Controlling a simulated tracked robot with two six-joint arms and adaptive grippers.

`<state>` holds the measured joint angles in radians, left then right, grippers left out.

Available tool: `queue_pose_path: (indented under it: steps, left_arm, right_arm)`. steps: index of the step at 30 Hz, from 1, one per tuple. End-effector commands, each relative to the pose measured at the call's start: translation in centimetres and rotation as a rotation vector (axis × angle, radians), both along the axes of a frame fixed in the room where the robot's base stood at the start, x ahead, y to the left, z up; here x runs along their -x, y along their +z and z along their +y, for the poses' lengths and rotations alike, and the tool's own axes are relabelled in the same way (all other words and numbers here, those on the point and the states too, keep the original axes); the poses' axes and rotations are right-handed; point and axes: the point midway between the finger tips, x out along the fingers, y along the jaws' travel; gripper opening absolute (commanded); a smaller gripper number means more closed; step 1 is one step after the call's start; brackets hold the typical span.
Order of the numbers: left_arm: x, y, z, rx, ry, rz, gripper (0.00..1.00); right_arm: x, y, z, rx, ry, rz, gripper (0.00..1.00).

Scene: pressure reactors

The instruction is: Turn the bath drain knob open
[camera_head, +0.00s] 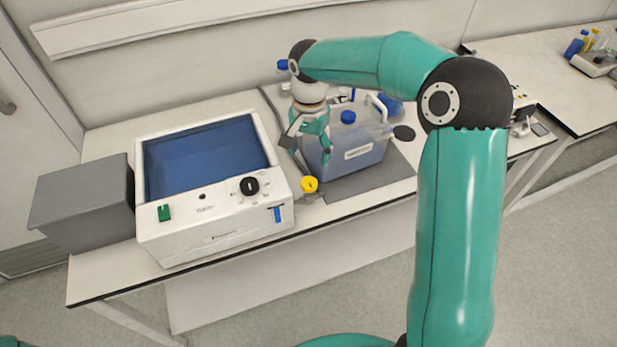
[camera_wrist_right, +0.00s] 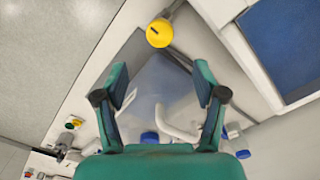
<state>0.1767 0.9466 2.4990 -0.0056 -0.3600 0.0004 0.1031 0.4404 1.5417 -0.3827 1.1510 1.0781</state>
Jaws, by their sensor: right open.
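The bath (camera_head: 215,232) is a white box with blue water on the bench, also at the right edge of the right wrist view (camera_wrist_right: 237,42). A round yellow knob (camera_head: 310,184) sits on a small metal fitting by the bath's front right corner. It shows at the top of the right wrist view (camera_wrist_right: 159,33). My right gripper (camera_head: 307,150) hangs above and behind the yellow knob, in front of the blue-tinted container. Its fingers are apart with nothing between them, and the knob lies beyond the fingertips in the wrist view (camera_wrist_right: 162,80). My left gripper is out of view.
The bath's front has a black dial (camera_head: 249,186), a green switch (camera_head: 164,213) and a blue lever (camera_head: 277,214). A blue-tinted container (camera_head: 350,164) with a blue cap stands on a grey mat right of the knob. A grey box (camera_head: 82,205) stands left of the bath.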

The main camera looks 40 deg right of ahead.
Motion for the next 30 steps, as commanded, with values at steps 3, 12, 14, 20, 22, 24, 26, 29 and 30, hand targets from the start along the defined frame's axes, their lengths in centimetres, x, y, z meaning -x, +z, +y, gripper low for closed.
queue_pose_path:
  steps: [3, 12, 14, 20, 22, 24, 26, 29, 30]
  left_arm:
    - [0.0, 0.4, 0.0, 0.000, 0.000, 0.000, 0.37]
    - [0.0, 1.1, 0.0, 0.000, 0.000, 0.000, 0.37]
    - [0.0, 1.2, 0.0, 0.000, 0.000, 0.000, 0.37]
    - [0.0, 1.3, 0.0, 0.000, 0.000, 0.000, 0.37]
    - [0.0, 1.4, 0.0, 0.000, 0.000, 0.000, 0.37]
    - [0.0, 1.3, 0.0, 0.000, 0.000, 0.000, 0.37]
    - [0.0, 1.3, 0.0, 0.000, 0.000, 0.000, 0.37]
    - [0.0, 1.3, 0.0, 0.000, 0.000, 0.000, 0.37]
    - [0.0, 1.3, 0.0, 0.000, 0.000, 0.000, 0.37]
  right_arm:
    - [0.1, -2.7, 0.1, -0.002, 0.004, 0.007, 0.70]
    - [0.0, -8.5, 0.2, -0.002, 0.005, 0.003, 0.70]
    - [-0.1, -9.2, 0.2, -0.001, 0.004, 0.003, 0.70]
    - [-0.1, -10.6, 0.2, -0.001, 0.006, 0.001, 0.70]
    - [-0.1, -10.8, 0.2, 0.000, 0.006, 0.000, 0.70]
    - [-0.1, -10.8, 0.2, -0.001, 0.006, -0.001, 0.70]
    - [-0.1, -10.8, 0.3, -0.001, 0.006, -0.001, 0.70]
    - [-0.1, -10.8, 0.3, -0.001, 0.006, -0.001, 0.70]
    - [-0.1, -10.8, 0.3, -0.001, 0.006, -0.001, 0.64]
